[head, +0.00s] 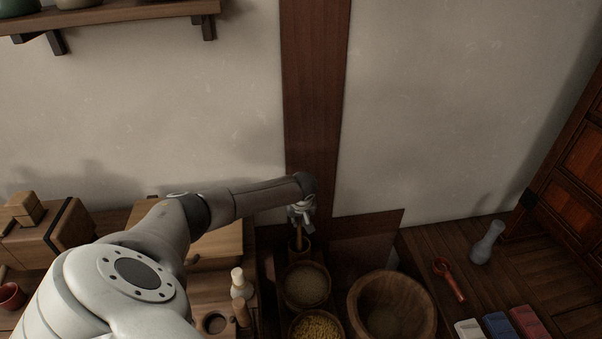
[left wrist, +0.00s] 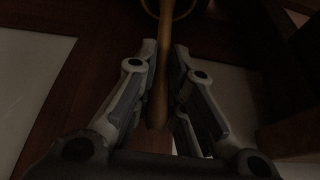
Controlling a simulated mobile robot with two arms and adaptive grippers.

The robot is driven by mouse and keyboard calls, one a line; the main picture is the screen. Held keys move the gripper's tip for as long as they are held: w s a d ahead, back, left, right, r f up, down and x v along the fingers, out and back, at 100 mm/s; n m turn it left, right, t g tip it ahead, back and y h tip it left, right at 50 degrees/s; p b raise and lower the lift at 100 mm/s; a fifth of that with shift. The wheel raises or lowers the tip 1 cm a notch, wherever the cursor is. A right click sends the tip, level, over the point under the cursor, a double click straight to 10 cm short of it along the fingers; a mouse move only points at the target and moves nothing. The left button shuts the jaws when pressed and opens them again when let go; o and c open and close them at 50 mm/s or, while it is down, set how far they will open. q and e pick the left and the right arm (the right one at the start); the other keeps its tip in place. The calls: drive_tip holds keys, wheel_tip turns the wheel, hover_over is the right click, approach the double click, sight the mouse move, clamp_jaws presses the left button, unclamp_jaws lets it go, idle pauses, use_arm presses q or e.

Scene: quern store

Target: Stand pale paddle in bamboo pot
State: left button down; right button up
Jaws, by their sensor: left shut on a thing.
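My left gripper (head: 301,214) is shut on a wooden paddle, seen as a tan handle (left wrist: 160,90) between the fingers in the left wrist view. In the head view the paddle (head: 299,237) hangs nearly upright below the fingers. Its lower part goes down into the mouth of the bamboo pot (head: 300,252), a small round pot by the dark post. The pot's rim (left wrist: 148,10) shows around the paddle at the top of the left wrist view. Whether the paddle touches the pot's bottom is hidden. My right gripper is not in view.
A bowl of grain (head: 306,285) and a bowl of yellow bits (head: 316,327) stand in front of the pot. A large wooden tub (head: 361,300) is to their right. A red-brown scoop (head: 450,280) and a grey vase (head: 488,243) are farther right. A wooden box (head: 45,240) is left.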

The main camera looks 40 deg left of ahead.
use_arm(q)
drive_tip(key=shift+f, duration=0.55)
drive_tip(key=c, duration=1.4)
unclamp_jaws()
drive_tip(key=shift+r, duration=0.15)
drive_tip(key=v, duration=1.1)
drive_tip(key=shift+s+d+r, duration=0.15)
drive_tip(key=shift+r, duration=0.2)
drive_tip(key=shift+f, duration=0.1)
